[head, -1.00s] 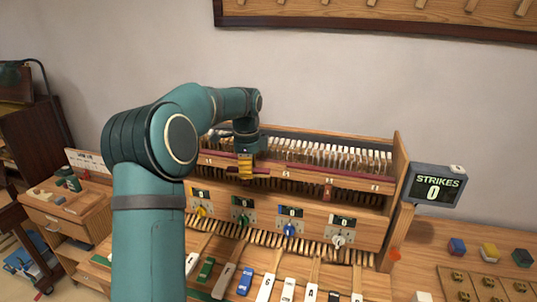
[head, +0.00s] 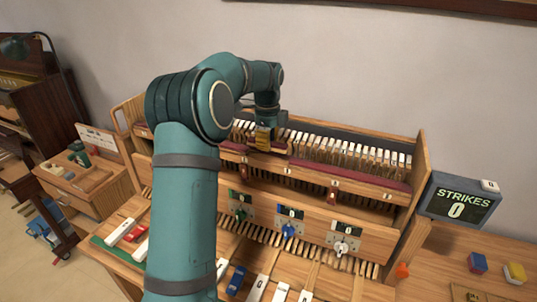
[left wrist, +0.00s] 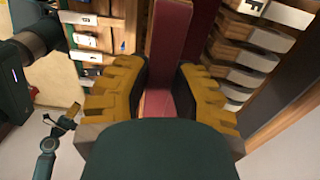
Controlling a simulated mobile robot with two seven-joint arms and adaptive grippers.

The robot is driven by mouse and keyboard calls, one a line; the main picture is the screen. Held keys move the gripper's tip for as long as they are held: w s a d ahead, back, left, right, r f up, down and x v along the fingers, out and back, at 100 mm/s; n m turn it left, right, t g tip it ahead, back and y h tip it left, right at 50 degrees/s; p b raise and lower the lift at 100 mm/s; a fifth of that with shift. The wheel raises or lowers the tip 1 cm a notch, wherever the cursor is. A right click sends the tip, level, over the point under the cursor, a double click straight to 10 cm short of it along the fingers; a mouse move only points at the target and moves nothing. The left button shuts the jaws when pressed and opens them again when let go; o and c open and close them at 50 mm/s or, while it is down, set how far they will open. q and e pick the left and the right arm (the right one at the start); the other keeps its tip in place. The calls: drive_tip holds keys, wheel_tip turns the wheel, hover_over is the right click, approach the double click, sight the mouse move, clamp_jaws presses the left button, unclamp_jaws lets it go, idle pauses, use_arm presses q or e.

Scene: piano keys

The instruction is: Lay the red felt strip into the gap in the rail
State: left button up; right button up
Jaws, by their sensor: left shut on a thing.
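My left gripper (head: 263,141) is above the front rail of the piano action in the head view. Its yellow-padded fingers also show in the left wrist view (left wrist: 158,98), shut on the red felt strip (left wrist: 158,106). The rail (head: 365,181) has dark red felt along its top and runs across the action. The gap is hidden by the gripper and arm, and I cannot tell whether the strip touches the rail. A small teal arm with a gripper (left wrist: 62,120), apparently my right one, shows at lower left in the wrist view; its jaws are unclear.
White-topped hammers (head: 345,148) stand in a row behind the rail. Knobs and small displays (head: 290,222) line the panel below. A strikes counter (head: 457,203) stands at the right, and a wooden cabinet (head: 85,190) at the left.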

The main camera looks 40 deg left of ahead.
sight(268, 159)
use_arm(q)
drive_tip(key=shift+w+f, duration=0.15)
drive_tip(key=shift+f, duration=2)
drive_tip(key=shift+f, duration=0.1)
drive_tip(key=o, duration=0.7)
drive_tip(key=shift+o, duration=0.2)
wheel_tip(268, 159, up, 12)
drive_tip(key=shift+r+p, duration=0.15)
drive_tip(key=shift+p, duration=0.35)
